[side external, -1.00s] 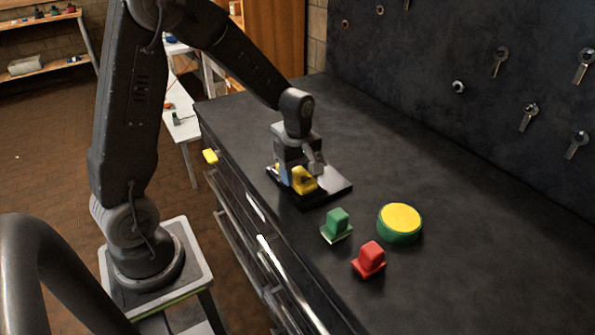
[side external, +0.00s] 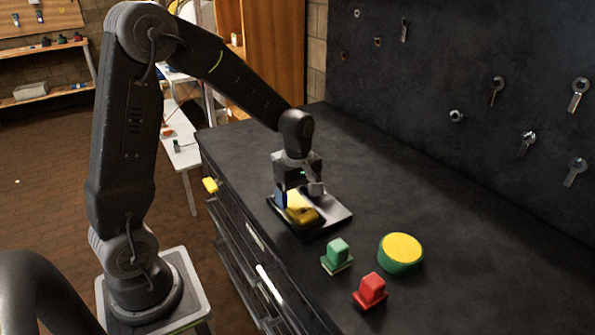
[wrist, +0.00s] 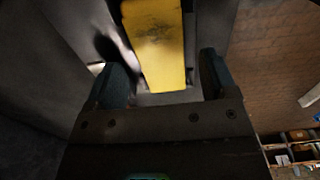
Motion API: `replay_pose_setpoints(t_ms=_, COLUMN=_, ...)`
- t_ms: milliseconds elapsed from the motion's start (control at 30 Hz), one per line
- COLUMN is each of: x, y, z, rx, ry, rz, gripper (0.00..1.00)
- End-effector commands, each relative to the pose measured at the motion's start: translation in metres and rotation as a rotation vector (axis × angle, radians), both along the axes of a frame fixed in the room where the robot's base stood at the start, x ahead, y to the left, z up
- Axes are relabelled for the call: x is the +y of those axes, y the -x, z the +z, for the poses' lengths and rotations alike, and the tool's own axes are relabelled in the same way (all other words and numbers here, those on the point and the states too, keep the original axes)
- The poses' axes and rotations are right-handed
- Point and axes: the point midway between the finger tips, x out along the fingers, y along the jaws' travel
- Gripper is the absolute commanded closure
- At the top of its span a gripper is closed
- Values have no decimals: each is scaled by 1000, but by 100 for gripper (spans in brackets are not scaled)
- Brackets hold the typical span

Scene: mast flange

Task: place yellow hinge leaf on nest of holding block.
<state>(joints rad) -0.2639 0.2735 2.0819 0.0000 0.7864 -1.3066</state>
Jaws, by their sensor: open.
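The yellow hinge leaf (side external: 303,216) lies low over the dark holding block (side external: 338,215), at its near left part. In the wrist view the leaf (wrist: 158,45) is a long yellow strip between the fingers, with gaps on both sides. My gripper (side external: 298,197) is just above the block, pointing down around the leaf. In the wrist view my gripper (wrist: 165,80) is open, its two dark fingers apart from the leaf. The nest is hidden by the leaf and fingers, so I cannot tell how fully the leaf is seated.
A green part (side external: 337,256), a red part (side external: 371,291) and a round green button with a yellow top (side external: 401,252) stand in front of the block to the right. The bench to the right and behind is clear.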

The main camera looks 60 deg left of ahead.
Motion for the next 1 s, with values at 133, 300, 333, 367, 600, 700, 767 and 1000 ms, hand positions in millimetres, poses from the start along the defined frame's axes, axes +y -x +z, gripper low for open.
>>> replay_pose_setpoints(t_ms=133, x=0, y=-1, z=35, rx=-8, ry=-2, rz=0, gripper=22)
replay_pose_setpoints(t_ms=300, x=0, y=0, z=68, rx=-4, ry=-1, rz=0, gripper=22)
replay_pose_setpoints(t_ms=333, x=0, y=0, z=73, rx=-5, ry=-1, rz=0, gripper=22)
replay_pose_setpoints(t_ms=367, x=0, y=-1, z=78, rx=-4, ry=-1, rz=0, gripper=22)
replay_pose_setpoints(t_ms=600, x=-2, y=2, z=99, rx=-9, ry=-3, rz=-22, gripper=22)
replay_pose_setpoints(t_ms=700, x=-13, y=13, z=111, rx=-44, ry=-14, rz=-133, gripper=22)
replay_pose_setpoints(t_ms=767, x=-23, y=24, z=121, rx=-82, ry=-29, rz=-252, gripper=22)
replay_pose_setpoints(t_ms=1000, x=-69, y=95, z=152, rx=-262, ry=-167, rz=-921, gripper=22)
